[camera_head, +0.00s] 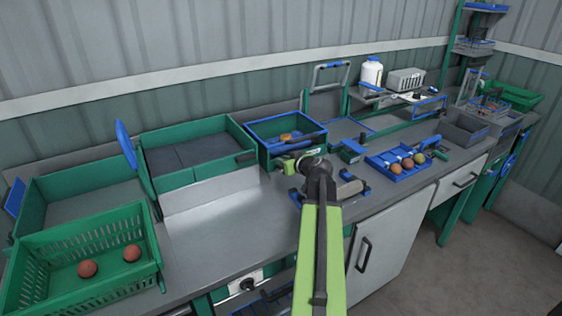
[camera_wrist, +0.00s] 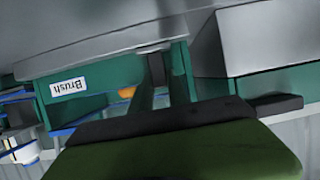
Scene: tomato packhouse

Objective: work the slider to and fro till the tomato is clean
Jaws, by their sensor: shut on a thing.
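The brush box (camera_head: 262,157) is green with a blue rim and stands at the middle of the bench. An orange-red tomato (camera_head: 286,137) lies inside it. In the wrist view, the box's green front (camera_wrist: 110,75) carries an upside-down "Brush" label, and part of the orange tomato (camera_wrist: 127,92) shows beside my fingers. My gripper (camera_head: 286,162) is at the front of the box. Its dark fingers (camera_wrist: 163,88) are close together, shut on the slider (camera_wrist: 155,66), which is mostly hidden between them. I cannot tell how clean the tomato is.
A green basket (camera_head: 88,293) with two tomatoes is at the front left. Green-walled trays (camera_head: 196,137) stand left of the box. A blue tray (camera_head: 383,167) of several tomatoes and a grey bin (camera_head: 465,130) are to the right. A grey block (camera_head: 350,190) lies near my arm.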

